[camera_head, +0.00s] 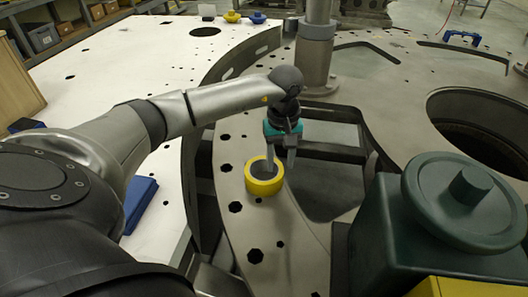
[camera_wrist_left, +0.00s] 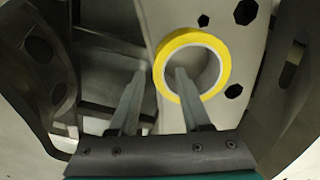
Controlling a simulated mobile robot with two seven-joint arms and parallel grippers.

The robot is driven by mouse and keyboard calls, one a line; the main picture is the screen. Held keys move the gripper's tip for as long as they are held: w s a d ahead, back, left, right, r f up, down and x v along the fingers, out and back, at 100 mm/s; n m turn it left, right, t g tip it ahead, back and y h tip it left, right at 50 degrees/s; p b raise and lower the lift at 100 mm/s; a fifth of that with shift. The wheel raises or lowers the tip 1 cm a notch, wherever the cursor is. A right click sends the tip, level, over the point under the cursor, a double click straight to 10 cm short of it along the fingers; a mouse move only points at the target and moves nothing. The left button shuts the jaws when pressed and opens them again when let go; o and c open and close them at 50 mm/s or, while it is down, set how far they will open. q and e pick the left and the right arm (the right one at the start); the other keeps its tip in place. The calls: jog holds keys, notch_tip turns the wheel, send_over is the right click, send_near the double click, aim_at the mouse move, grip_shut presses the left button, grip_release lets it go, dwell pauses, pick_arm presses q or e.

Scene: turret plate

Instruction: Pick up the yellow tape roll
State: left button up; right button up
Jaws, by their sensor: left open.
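The yellow tape roll (camera_head: 264,187) lies flat on the grey metal plate with holes, its opening facing up. My left gripper (camera_head: 280,167) points down at the roll with its fingers open and apart. In the left wrist view, one fingertip appears over the opening of the roll (camera_wrist_left: 222,66) and the other outside it, with the roll's near-side wall between them. I cannot tell how deep the fingers reach or whether they touch the roll. My right gripper is not in view.
A dark green box with a round handwheel (camera_head: 470,195) stands at the lower right. A grey vertical post (camera_head: 317,50) rises behind the gripper. A blue object (camera_head: 139,203) lies on the white plate at left. Open gaps flank the narrow plate.

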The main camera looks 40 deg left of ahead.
pick_arm(q)
notch_tip(320, 180, down, 2)
jog(key=shift+f, duration=0.25)
grip_shut()
dwell(1.3)
